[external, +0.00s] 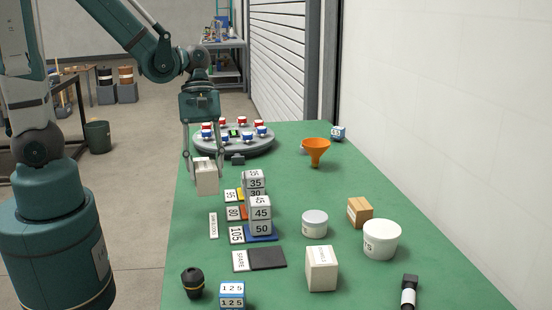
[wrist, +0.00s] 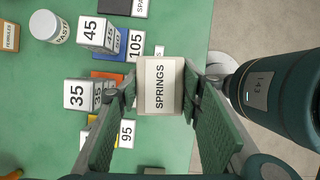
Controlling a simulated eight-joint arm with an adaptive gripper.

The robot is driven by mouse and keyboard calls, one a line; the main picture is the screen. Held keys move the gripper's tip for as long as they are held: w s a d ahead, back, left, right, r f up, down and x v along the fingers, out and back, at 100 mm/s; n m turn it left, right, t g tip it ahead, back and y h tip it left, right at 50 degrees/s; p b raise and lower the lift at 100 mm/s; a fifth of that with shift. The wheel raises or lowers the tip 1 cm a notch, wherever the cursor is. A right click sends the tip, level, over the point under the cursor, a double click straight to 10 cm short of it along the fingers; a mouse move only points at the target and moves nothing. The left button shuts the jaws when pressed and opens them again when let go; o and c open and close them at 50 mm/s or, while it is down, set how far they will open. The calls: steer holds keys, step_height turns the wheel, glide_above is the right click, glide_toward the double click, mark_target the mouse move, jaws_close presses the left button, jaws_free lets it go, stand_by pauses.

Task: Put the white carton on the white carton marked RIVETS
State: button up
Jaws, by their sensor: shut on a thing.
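My gripper (external: 205,160) is shut on a white carton (external: 207,179), held above the left edge of the green table. In the wrist view the carton (wrist: 160,86) sits between the two fingers (wrist: 160,95) and its label reads SPRINGS. A second pale carton (external: 321,269) stands upright at the near middle of the table, apart from my gripper. Its label is too small to read surely, so I cannot tell that it says RIVETS. It does not show in the wrist view.
Stacked number blocks (external: 260,216) stand right of the held carton. A lidded jar (external: 314,223), wooden box (external: 360,211), white tub (external: 382,239) and orange funnel (external: 316,151) stand farther right. A black cap (external: 193,283) and 125 block (external: 232,295) are near the front.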

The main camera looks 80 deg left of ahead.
steer(key=shift+a, duration=0.1)
steer(key=s+a+r+n+p, duration=0.1)
steer(key=a+r+p, duration=0.1)
steer(key=a, duration=1.2)
steer(key=s+a+r+n+t+p, duration=0.1)
steer(key=a+r, duration=0.4)
steer(key=a, duration=0.9)
steer(key=n+p, duration=0.1)
steer(key=p, duration=0.1)
steer(key=shift+r+p, duration=0.25)
steer(key=shift+p, duration=0.05)
steer(key=shift+d+y, duration=0.1)
steer(key=shift+y, duration=0.2)
steer(key=shift+f+b, duration=0.3)
steer(key=shift+f, duration=2.6)
steer(key=shift+f, duration=0.15)
steer(key=shift+f, duration=1.95)
steer(key=shift+f+b, duration=0.2)
steer(key=shift+b, duration=0.25)
